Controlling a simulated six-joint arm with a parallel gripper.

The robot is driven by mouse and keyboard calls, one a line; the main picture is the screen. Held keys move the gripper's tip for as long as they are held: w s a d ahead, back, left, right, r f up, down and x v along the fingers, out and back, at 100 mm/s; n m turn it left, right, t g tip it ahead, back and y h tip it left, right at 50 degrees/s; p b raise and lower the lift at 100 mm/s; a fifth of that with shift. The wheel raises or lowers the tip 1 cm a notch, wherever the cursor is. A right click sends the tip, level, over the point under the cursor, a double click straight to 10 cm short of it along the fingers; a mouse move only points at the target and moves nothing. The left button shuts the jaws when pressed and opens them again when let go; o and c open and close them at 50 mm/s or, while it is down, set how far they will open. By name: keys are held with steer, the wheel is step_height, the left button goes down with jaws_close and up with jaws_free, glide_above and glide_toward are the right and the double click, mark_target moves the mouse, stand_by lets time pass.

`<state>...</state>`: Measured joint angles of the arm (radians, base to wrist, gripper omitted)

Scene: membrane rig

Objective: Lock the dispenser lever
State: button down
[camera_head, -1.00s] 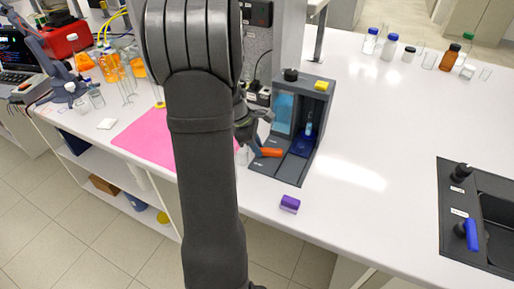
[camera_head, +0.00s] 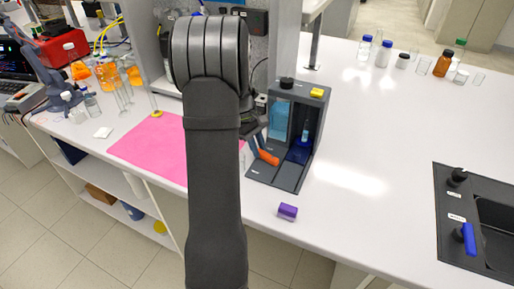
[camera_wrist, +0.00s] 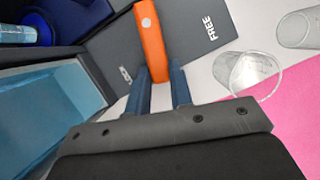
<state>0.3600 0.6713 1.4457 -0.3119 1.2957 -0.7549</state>
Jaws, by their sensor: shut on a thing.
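The dispenser (camera_head: 285,130) is a dark grey unit with a blue window, standing on the white bench. Its orange lever (camera_head: 268,157) is low on its left front and slants down to the right in the head view. In the wrist view the lever (camera_wrist: 152,42) lies between the two blue-grey fingers of my gripper (camera_wrist: 158,78), which is shut on it. A FREE label (camera_wrist: 216,25) is to the lever's right, and a second, hard-to-read label (camera_wrist: 126,75) is to its left. In the head view my arm hides most of the gripper.
A clear glass vessel (camera_wrist: 256,74) stands close to the right of my gripper in the wrist view. The pink mat (camera_head: 150,147) lies left of the dispenser. A purple block (camera_head: 287,212) sits in front of it. The bench to the right is clear up to the black sink (camera_head: 460,220).

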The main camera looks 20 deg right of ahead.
stand_by(0.4)
steer(key=c, duration=1.3)
jaws_free()
steer(key=v, duration=1.7)
steer(key=shift+w+r, duration=0.15)
